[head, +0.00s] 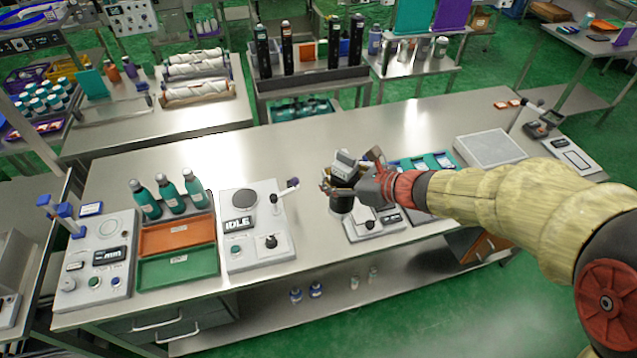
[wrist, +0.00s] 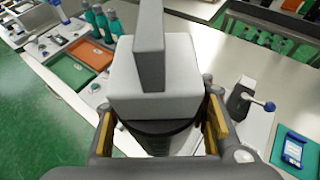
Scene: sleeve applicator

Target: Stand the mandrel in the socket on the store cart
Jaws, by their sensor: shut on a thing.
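The mandrel (head: 345,158) is a dark cylinder with a grey block and upright fin on top. It is in my gripper (head: 352,186), roughly upright, over the front middle of the workbench. In the wrist view the grey top of the mandrel (wrist: 152,85) fills the middle, with the fingers of my gripper (wrist: 162,140) on both sides of its dark body. Its lower end is partly hidden, and I cannot tell whether it touches anything. The likely store cart (head: 312,80) stands behind the bench, with several tall black cylinders upright in it. I cannot make out an empty socket.
A pale square plate (head: 490,149) lies right. The bench's back middle is clear.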

